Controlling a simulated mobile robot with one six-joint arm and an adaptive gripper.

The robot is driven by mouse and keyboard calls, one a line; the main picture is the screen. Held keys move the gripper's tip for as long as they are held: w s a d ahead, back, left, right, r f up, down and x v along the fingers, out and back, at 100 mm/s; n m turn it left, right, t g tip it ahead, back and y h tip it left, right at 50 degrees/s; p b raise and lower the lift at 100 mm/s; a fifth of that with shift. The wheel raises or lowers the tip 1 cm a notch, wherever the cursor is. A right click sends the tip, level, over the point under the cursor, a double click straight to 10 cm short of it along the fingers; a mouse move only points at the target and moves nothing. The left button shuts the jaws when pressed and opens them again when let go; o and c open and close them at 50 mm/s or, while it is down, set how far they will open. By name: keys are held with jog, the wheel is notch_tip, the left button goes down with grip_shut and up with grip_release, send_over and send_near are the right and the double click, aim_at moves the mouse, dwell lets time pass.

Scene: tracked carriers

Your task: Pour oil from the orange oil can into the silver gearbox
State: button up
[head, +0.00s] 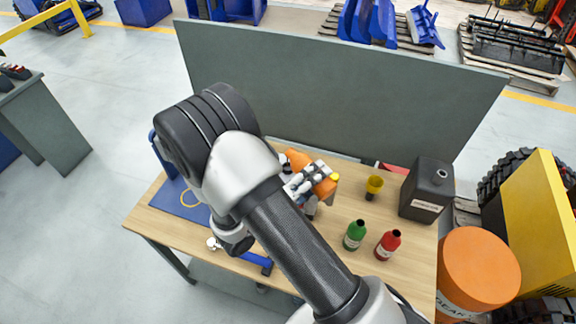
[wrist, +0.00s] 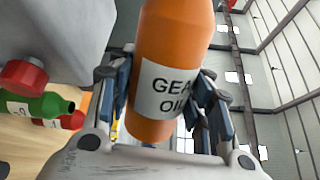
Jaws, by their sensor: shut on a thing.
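The orange oil can (head: 326,189) is held in my gripper (head: 309,181) above the table. With the table at left and the building at right in that view, the can looks tipped well over. I see no oil flowing. I cannot make out the silver gearbox for sure; my arm covers much of the table in the head view. A large grey body (wrist: 60,32) close to the can in the wrist view may be it.
A green bottle (head: 354,236), a red bottle (head: 388,246), a yellow funnel-like cup (head: 374,186) and a black jug (head: 427,195) stand on the right of the wooden table (head: 330,236). A blue mat (head: 182,202) lies at left. A grey panel (head: 340,95) rises behind.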

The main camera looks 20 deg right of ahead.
jog(key=shift+n+p, duration=0.5)
jog(key=shift+p, duration=0.15)
dwell(2.2)
